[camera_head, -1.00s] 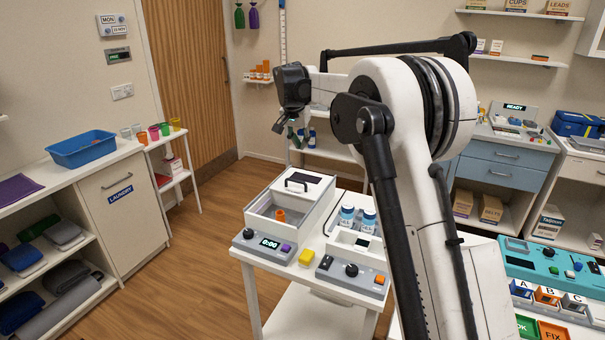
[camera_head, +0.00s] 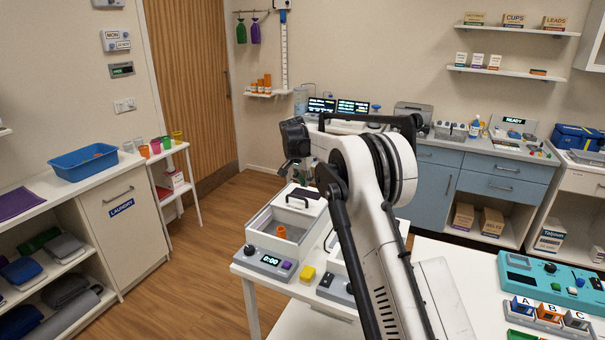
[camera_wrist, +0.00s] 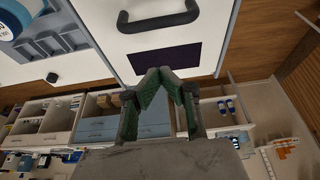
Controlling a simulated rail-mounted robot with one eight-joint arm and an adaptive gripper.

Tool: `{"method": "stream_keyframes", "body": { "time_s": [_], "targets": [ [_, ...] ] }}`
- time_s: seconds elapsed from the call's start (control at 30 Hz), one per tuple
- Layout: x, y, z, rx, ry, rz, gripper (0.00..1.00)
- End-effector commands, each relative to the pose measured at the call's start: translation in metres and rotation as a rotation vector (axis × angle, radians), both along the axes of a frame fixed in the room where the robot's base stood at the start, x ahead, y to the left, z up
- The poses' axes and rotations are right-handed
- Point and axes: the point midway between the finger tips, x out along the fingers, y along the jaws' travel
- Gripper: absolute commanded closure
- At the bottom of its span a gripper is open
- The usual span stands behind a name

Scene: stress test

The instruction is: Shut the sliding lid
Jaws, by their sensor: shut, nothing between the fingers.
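The box (camera_head: 262,238) on the small white table has its sliding lid (camera_head: 309,193) over the rear part, and its front part is open. A small cup-like thing (camera_head: 281,232) shows inside the opening. The lid has a dark handle (camera_head: 297,202). In the wrist view, the white lid (camera_wrist: 112,45) fills the upper middle, with its black handle (camera_wrist: 158,20) and a dark panel (camera_wrist: 165,60). My gripper (camera_wrist: 165,76) is shut and empty, its tips apart from the handle, near the dark panel. In the head view my gripper (camera_head: 287,166) is above and behind the box.
My arm hides much of the table's right side. A white table (camera_head: 460,262) with a teal device (camera_head: 555,282) stands at right. Open floor lies left of the small table.

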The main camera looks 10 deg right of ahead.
Motion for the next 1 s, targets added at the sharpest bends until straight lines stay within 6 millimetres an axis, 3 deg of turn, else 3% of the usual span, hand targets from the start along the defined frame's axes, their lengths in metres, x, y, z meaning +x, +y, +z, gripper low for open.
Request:
{"method": "stream_keyframes", "body": {
  "time_s": [0.1, 0.5, 1.0],
  "targets": [
    [0.005, -0.004, -0.016, 0.000, 0.000, 0.000, 1.00],
    [-0.025, 0.019, -0.021, 0.000, 0.000, 0.001, 1.00],
    [-0.029, 0.023, -0.022, 0.000, 0.000, 0.001, 1.00]
  ]
}}
